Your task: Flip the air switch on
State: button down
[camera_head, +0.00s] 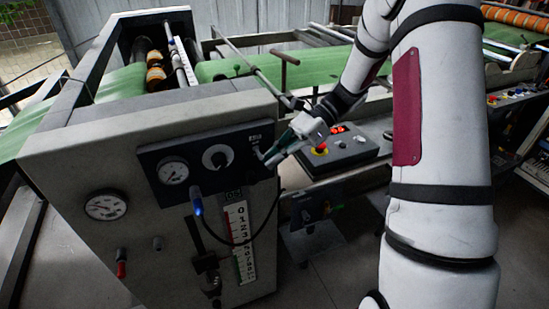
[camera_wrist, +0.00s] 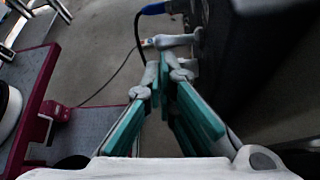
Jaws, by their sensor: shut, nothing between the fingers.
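The air switch (camera_head: 258,152) is at the right end of the black control panel (camera_head: 205,158), under a small white label too small to read. My gripper (camera_head: 268,160) is beside it, at the panel's right edge, and partly covers it. In the wrist view, my gripper (camera_wrist: 164,62) has its teal-padded fingers shut and empty. A pale metal lever (camera_wrist: 174,41) sticks out from the dark panel just beyond the fingertips. I cannot tell whether the fingertips touch it, nor which way the switch is set.
The panel also carries a gauge (camera_head: 173,171) and a round knob (camera_head: 217,157). A blue-ended connector (camera_head: 197,204) with a black cable hangs below. A button box (camera_head: 338,150) with a red emergency stop stands behind my gripper.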

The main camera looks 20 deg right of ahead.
jog(key=shift+r+g+p, duration=0.15)
jog(key=shift+g+p, duration=0.15)
dwell(0.8)
jog(key=shift+r, duration=0.1)
